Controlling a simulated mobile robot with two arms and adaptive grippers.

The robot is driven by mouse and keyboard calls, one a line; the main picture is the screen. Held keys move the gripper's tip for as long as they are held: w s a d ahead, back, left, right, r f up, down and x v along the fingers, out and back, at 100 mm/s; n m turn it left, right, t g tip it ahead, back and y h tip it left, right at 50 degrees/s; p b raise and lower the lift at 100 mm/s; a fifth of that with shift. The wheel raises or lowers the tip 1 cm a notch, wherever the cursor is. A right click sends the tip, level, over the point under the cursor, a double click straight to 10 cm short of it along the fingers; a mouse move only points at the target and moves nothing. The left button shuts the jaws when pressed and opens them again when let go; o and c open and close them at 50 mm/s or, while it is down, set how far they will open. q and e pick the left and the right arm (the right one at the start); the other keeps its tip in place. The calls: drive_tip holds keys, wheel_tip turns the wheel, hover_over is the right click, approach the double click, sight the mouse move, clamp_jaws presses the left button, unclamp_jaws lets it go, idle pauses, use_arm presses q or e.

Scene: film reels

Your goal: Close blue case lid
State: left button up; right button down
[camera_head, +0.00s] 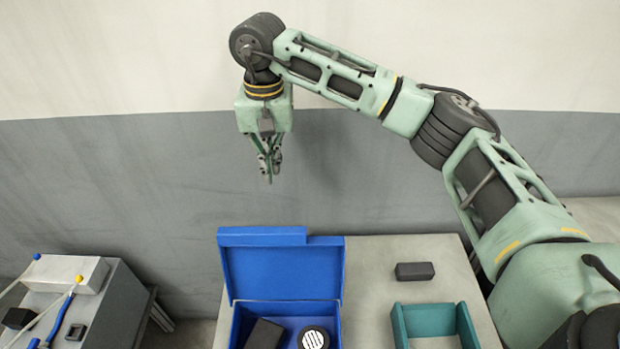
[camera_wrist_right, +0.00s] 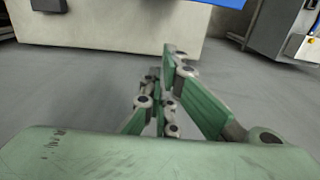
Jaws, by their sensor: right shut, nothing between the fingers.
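The blue case (camera_head: 236,322) stands on the table with its lid (camera_head: 285,270) raised open at the back. Inside it lie a black block (camera_head: 264,334) and a round black-and-white striped piece (camera_head: 313,338). My right gripper (camera_head: 268,178) is shut and empty, pointing down above and behind the raised lid, apart from it. It also shows in the right wrist view (camera_wrist_right: 157,88), where a blue edge (camera_wrist_right: 190,2), likely the lid, shows at the top. My left gripper is not in view.
On the table (camera_head: 375,300), a dark block (camera_head: 414,271) and a teal open box (camera_head: 399,325) stand right of the case. A grey cabinet (camera_head: 118,310) with a pale box (camera_head: 65,273) and cables stands at left. Free air surrounds my right gripper.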

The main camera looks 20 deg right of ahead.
use_arm(q)
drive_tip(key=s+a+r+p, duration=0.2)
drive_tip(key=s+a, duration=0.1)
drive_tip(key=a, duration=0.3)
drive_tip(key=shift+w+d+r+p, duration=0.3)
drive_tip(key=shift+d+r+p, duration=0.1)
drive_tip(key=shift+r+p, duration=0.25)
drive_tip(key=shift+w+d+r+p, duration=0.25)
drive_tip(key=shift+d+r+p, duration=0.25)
drive_tip(key=shift+p, duration=0.2)
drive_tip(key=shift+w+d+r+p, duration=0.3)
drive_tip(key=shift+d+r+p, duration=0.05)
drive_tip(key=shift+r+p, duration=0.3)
use_arm(e)
drive_tip(key=s+a+f, duration=0.2)
drive_tip(key=s+f, duration=0.1)
drive_tip(key=f, duration=0.5)
drive_tip(key=shift+s+a, duration=0.2)
drive_tip(key=shift+s, duration=0.1)
